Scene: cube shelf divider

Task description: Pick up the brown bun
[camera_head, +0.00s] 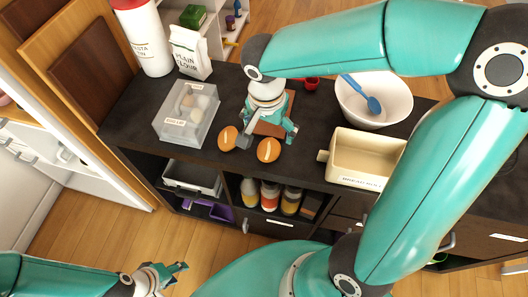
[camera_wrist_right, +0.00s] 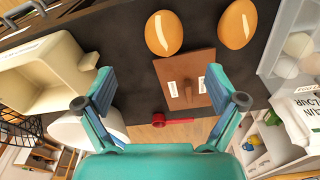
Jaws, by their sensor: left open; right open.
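Two orange-brown oval buns with pale slashes lie on the dark counter near its front edge: the left bun (camera_head: 228,138) and the right bun (camera_head: 269,150). Both show at the top of the right wrist view, one bun (camera_wrist_right: 164,33) near the middle and one (camera_wrist_right: 237,23) to its right. My right gripper (camera_head: 266,134) is open above the counter, just behind the buns. In the wrist view its fingers (camera_wrist_right: 162,84) are apart with nothing gripped; the buns lie beyond the fingertips. My left gripper (camera_head: 168,274) is open and empty, low at the bottom left, away from the counter.
A brown board (camera_wrist_right: 185,78) with white labels lies below my right gripper. A clear box of eggs (camera_head: 187,114) stands left, a cream tub (camera_head: 365,157) right, a white bowl (camera_head: 375,98) behind it. A flour bag (camera_head: 190,53) and white canister (camera_head: 146,40) stand at back left.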

